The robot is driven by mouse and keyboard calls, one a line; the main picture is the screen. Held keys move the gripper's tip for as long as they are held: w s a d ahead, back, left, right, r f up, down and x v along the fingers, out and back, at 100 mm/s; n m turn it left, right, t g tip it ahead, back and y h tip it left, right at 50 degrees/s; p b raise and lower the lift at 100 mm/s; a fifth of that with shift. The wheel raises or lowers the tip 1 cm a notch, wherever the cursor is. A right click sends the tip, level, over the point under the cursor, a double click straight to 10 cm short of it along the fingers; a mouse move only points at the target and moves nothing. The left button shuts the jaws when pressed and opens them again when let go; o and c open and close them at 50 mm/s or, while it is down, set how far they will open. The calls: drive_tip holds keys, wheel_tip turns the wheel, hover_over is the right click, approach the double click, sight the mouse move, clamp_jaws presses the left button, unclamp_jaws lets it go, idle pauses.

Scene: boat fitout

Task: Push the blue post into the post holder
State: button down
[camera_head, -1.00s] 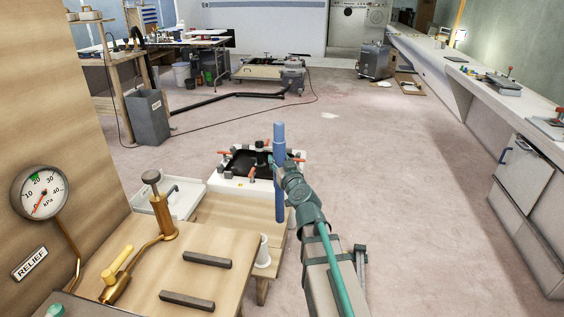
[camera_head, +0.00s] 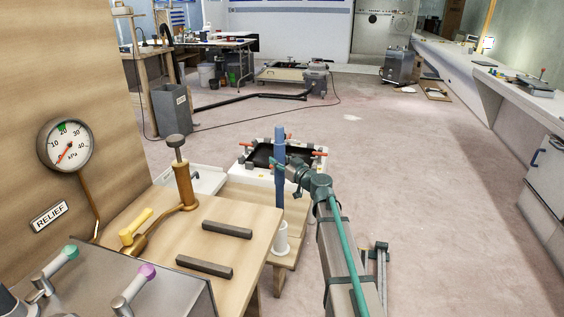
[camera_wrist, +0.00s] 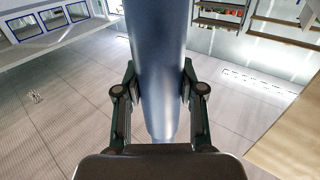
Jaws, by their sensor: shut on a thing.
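The blue post (camera_head: 280,145) stands upright near the middle of the head view. My gripper (camera_head: 279,166) is shut on it at mid-height, reaching in from the right. In the wrist view, the post (camera_wrist: 158,50) runs between the two fingers of my gripper (camera_wrist: 160,92), one on each side. The white post holder (camera_head: 281,238) stands on the low wooden bench, in line below the post's lower end in the head view. I cannot tell whether the lower end is just above, touching or slightly inside the holder's mouth.
A bench with a brass pump (camera_head: 182,180), a yellow handle (camera_head: 134,228) and two dark bars (camera_head: 227,230) is at left front. A black tray with red-handled clamps (camera_head: 318,153) lies behind the post. A pressure gauge (camera_head: 66,146) is on the left panel.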

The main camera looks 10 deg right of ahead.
sight(282, 204)
drive_tip(key=shift+f, duration=0.2)
drive_tip(key=shift+f+b, duration=0.3)
drive_tip(key=shift+f, duration=1.6)
drive_tip(key=shift+f+b, duration=0.25)
drive_tip(key=shift+b, duration=0.05)
drive_tip(key=shift+f+b, duration=7.15)
drive_tip(key=shift+b, duration=2.45)
drive_tip(key=c, duration=0.6)
unclamp_jaws()
